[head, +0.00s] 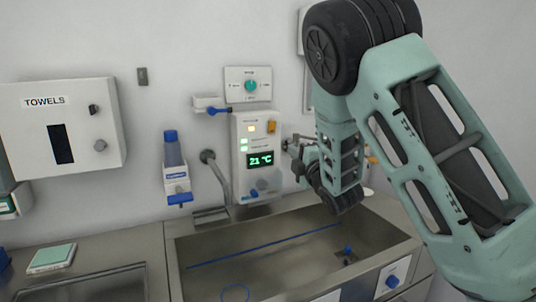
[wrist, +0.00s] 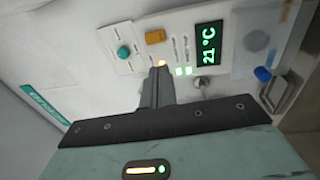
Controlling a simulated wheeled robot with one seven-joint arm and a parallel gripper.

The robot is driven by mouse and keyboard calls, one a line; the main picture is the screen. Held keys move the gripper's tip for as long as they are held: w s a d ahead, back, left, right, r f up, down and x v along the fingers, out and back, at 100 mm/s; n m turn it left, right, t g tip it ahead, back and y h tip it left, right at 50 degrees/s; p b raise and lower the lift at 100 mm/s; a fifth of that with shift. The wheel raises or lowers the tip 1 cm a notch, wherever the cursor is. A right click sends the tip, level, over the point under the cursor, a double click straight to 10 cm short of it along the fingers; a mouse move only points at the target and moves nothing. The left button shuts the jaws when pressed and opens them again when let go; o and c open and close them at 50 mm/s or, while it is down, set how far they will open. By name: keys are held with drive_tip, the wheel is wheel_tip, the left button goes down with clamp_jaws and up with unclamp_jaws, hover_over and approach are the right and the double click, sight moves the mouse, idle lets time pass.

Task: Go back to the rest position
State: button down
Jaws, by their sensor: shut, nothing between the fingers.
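My mint-green arm comes in from the right in the head view. Its gripper (head: 291,146) is partly hidden behind the arm's links, just right of the white control panel (head: 242,182). In the wrist view my gripper (wrist: 159,72) is shut and empty, its fingers pointing at the panel. The panel shows a green "21 °C" display (wrist: 208,45), an orange switch (wrist: 155,37) and lit indicators. The fingertips overlap the panel's edge in the wrist view; I cannot tell whether they touch it.
A towel box (head: 75,165) hangs at the left. A dial plate (head: 249,74) is above the panel. Open air lies in front of the wall left of the arm.

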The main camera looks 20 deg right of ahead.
drive_tip(key=s+a+f+m+g+y, duration=0.1)
drive_tip(key=s+a+f+m+g, duration=0.35)
drive_tip(key=s+a, duration=0.35)
drive_tip(key=s+a+f+m+g+y, duration=0.1)
drive_tip(key=s+a+f+m+g, duration=0.4)
drive_tip(key=a, duration=0.6)
drive_tip(key=s+a+g, duration=0.2)
drive_tip(key=s+g, duration=0.3)
drive_tip(key=s, duration=0.8)
drive_tip(key=s+a+g+h, duration=0.1)
drive_tip(key=s+g, duration=0.4)
drive_tip(key=s, duration=0.9)
drive_tip(key=shift+s+a+f+m, duration=0.15)
drive_tip(key=shift+a+f+m, duration=0.05)
drive_tip(key=shift+a+m, duration=0.3)
drive_tip(key=shift+a, duration=0.1)
